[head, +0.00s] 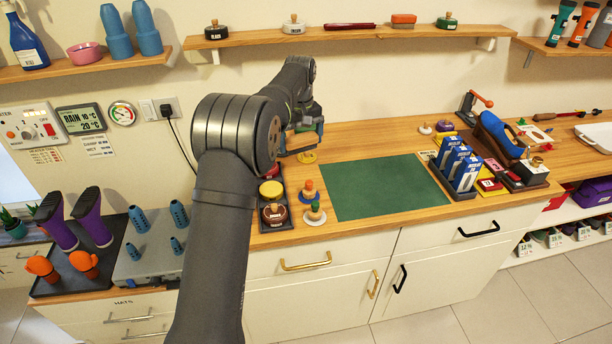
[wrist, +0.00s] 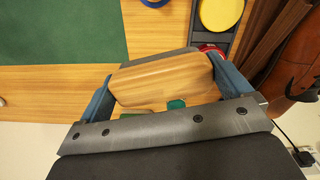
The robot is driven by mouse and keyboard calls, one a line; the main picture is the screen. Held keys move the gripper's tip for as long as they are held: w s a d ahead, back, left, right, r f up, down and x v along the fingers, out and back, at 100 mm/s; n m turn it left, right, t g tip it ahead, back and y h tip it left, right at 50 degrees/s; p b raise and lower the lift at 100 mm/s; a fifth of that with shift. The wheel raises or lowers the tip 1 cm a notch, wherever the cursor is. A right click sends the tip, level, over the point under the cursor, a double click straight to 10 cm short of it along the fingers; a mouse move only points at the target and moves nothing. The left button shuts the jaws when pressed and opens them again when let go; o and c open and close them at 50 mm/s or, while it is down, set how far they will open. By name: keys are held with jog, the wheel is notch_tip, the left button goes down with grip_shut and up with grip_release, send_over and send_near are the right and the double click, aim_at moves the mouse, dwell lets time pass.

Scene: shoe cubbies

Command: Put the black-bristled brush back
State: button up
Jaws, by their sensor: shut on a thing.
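My gripper (wrist: 165,90) has its blue fingers shut on the two ends of a brush with a pale wooden back (wrist: 163,80). In the wrist view a dark strip shows along the brush's far edge; I cannot tell whether it is black bristle. The bristle side is otherwise hidden. In the head view the wooden back (head: 300,141) shows in the gripper (head: 304,135), above the back left of the bench. The dark tray (head: 289,206) lies on the bench nearer the front, partly behind my arm.
The tray holds a yellow tin (head: 271,189) and a brown-topped tin (head: 274,213). Two small knobbed daubers (head: 314,213) stand beside it. A green mat (head: 385,188) lies clear to the right, then blue boxes (head: 458,165). A shelf (head: 350,34) with tins and brushes runs above.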

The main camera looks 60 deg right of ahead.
jog(key=s+d+m, duration=0.2)
jog(key=s+m, duration=0.1)
jog(key=s, duration=0.8)
send_over(306, 175)
notch_tip(306, 175, down, 8)
jog(key=shift+s+a, duration=0.1)
jog(key=shift+f, duration=2)
jog(key=shift+f, duration=0.1)
jog(key=o, duration=0.6)
